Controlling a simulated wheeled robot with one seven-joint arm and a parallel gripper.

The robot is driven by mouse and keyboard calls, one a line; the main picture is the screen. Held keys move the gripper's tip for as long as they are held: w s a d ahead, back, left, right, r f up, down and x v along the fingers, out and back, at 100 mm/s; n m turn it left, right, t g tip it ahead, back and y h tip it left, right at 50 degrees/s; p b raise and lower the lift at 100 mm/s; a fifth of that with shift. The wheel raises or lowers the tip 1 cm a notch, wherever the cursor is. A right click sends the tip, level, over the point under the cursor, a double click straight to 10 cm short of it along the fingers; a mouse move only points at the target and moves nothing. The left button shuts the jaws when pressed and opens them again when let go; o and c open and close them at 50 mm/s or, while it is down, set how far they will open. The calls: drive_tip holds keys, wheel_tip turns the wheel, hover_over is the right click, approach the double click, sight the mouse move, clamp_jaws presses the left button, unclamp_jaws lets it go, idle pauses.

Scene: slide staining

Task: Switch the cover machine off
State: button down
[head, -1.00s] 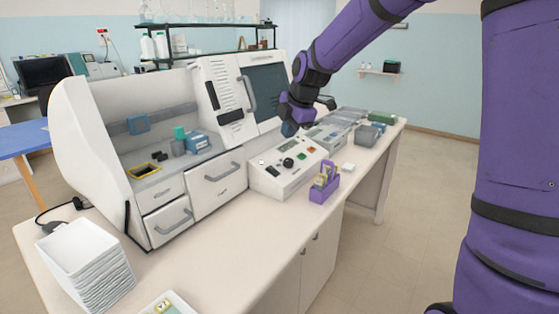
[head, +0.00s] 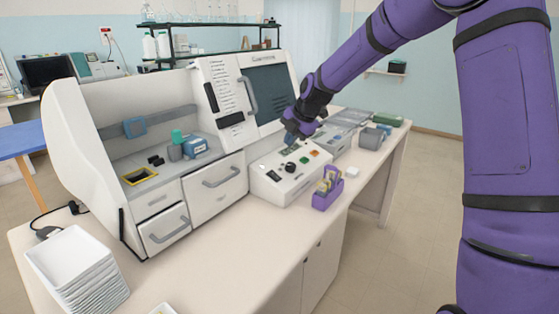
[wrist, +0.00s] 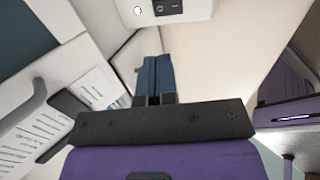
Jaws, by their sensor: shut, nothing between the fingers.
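The large white machine (head: 225,95) with a grey window stands on the bench. In front of it is a low white control box (head: 277,193) with a black knob (head: 290,167), a green button (head: 304,160), an orange-red button (head: 314,154) and a black switch (head: 273,176). Which of the two is the cover machine I cannot tell; the lettering is too small. My gripper (head: 290,140) is shut and empty, over the back part of the control box. In the wrist view my blue fingers (wrist: 152,75) are together, and a black rocker switch (wrist: 167,7) shows at the top edge, apart from them.
A purple rack (head: 328,190) stands close in front of the control box, with a small white block (head: 352,172) beside it. Grey devices (head: 370,138) stand to the right. Stacked white trays (head: 75,265) are at the front left.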

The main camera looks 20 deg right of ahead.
sight(275, 175)
drive_tip(key=x, duration=1.3)
drive_tip(key=shift+w+a+f, duration=0.1)
drive_tip(key=shift+f, duration=0.2)
drive_tip(key=shift+a, duration=0.1)
drive_tip(key=shift+w+f, duration=0.1)
drive_tip(key=shift+f, duration=0.05)
drive_tip(key=shift+s+f, duration=0.1)
drive_tip(key=shift+s, duration=0.1)
drive_tip(key=shift+s+d, duration=0.45)
